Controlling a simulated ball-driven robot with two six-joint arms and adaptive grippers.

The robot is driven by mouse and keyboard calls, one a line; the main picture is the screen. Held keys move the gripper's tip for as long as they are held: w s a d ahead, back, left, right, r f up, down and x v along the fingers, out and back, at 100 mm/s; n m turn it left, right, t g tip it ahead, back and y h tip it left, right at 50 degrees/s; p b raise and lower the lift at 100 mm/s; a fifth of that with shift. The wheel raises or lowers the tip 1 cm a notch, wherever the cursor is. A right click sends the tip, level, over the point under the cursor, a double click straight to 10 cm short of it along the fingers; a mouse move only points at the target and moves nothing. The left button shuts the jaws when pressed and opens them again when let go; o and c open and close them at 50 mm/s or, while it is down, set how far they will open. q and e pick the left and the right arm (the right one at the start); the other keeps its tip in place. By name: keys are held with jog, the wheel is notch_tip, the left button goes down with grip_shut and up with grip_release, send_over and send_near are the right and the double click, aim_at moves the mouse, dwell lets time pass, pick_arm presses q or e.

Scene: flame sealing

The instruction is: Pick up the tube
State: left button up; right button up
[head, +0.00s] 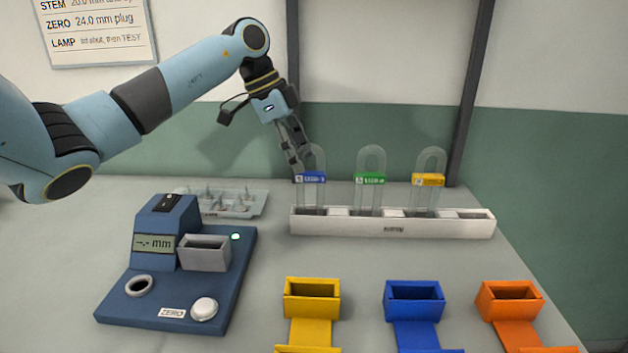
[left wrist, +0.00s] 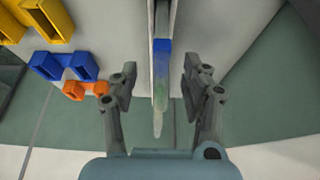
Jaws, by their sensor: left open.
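Three clear round-topped glass tubes stand upright in a white rack (head: 392,229) at the back of the table. The left tube (head: 313,159) has a blue label, the middle tube (head: 371,160) a green label, and the right tube (head: 431,161) a yellow label. My left gripper (head: 297,160) is open at the top of the blue-labelled tube. In the left wrist view, the blue-labelled tube (left wrist: 160,75) lies between the two spread fingers (left wrist: 158,85), with a gap on each side. My right gripper is not in view.
A blue measuring device (head: 180,265) with a grey cradle stands at the front left. A clear tray (head: 228,203) of small parts lies behind it. Yellow (head: 312,300), blue (head: 414,302) and orange (head: 510,301) holders stand in front of the rack. Dark posts rise behind the rack.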

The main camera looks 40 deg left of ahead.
aim_at(306, 181)
pick_arm(q)
jog(key=x, duration=0.3)
jog(key=p+x, duration=0.1)
jog(key=x, duration=0.1)
jog(key=shift+s+a+f, duration=0.1)
jog(key=shift+a+f, duration=0.1)
jog(key=shift+f, duration=0.25)
jog(key=shift+c, duration=0.6)
jog(key=c, duration=0.4)
grip_shut()
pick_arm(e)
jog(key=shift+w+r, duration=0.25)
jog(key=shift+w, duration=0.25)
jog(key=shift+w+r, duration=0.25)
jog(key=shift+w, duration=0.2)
